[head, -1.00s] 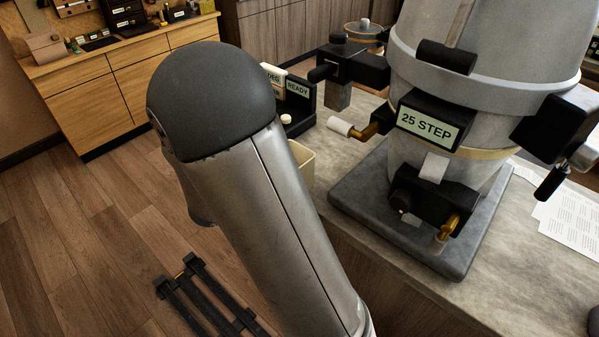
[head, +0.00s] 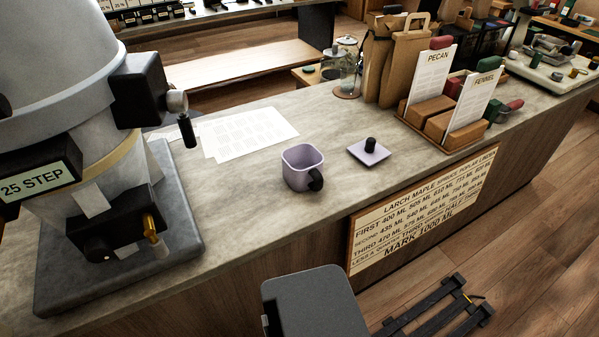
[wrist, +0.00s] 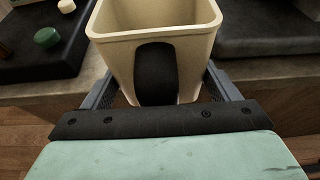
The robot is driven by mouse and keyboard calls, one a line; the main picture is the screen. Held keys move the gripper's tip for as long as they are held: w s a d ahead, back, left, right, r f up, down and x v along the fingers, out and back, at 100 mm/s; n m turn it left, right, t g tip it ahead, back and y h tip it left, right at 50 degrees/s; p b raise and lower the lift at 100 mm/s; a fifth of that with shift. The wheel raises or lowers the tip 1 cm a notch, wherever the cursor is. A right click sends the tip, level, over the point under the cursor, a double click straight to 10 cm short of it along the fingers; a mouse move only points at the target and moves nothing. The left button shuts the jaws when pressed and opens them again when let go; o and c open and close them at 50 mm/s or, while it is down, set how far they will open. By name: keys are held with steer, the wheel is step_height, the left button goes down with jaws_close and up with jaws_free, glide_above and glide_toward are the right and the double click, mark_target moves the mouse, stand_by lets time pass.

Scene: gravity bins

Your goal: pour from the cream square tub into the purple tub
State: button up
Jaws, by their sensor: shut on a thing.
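The cream square tub (wrist: 205,45) fills the top of the wrist view, upright, with its open mouth up. My gripper (wrist: 157,95) is shut on this tub at its dark grip, with a finger on either side. The inside shows only in part, so I cannot tell what is in it. The purple tub (head: 300,162) stands upright and open on the counter in the middle of the head view, with a black handle at its front right. It looks empty from here. My gripper and the cream tub are out of the head view.
A purple lid (head: 369,152) with a black knob lies right of the purple tub. A large grey machine (head: 75,130) stands at the left on a slab. Papers (head: 247,132) lie behind. A card holder (head: 440,125) and paper bags stand at the right. A wooden sign (head: 420,215) hangs on the counter front.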

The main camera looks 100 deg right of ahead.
stand_by(0.3)
steer(key=w+a+n+t+y, duration=0.9)
steer(key=w+a+n, duration=0.2)
steer(key=a, duration=0.1)
steer(key=shift+w+a+r+n+t, duration=0.2)
steer(key=shift+w+a+n+t, duration=0.1)
steer(key=shift+a+n, duration=0.1)
